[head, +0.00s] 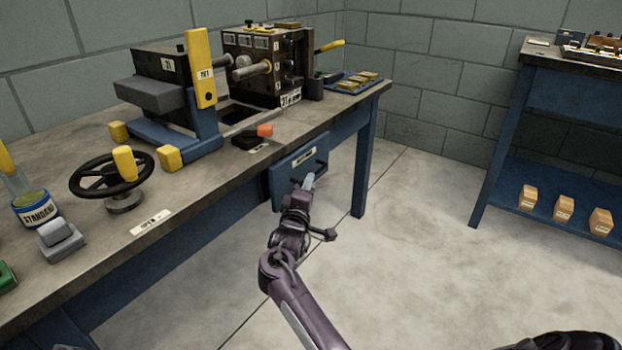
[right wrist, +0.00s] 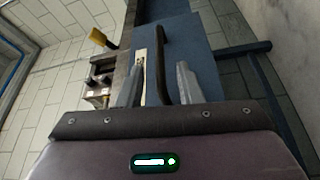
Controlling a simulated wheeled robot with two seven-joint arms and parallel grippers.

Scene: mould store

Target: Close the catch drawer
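The catch drawer (head: 285,177) has a blue front with a white label and a dark bar handle (head: 322,166). It sits under the front edge of the workbench, and its front seems to stand a little out from the blue apron. How far it is out is hard to tell. My right gripper (head: 308,182) is at the drawer front, by the handle. In the right wrist view, the gripper (right wrist: 160,80) has its two fingers apart, with the dark handle (right wrist: 161,45) between them and a gap visible beside it. My left gripper is not in view.
The workbench top (head: 200,195) carries a dark machine (head: 265,62), a black handwheel (head: 111,172) and a jar (head: 36,208). A blue bench leg (head: 366,165) stands right of the drawer. A second blue table (head: 560,135) is at the right. The floor between is clear.

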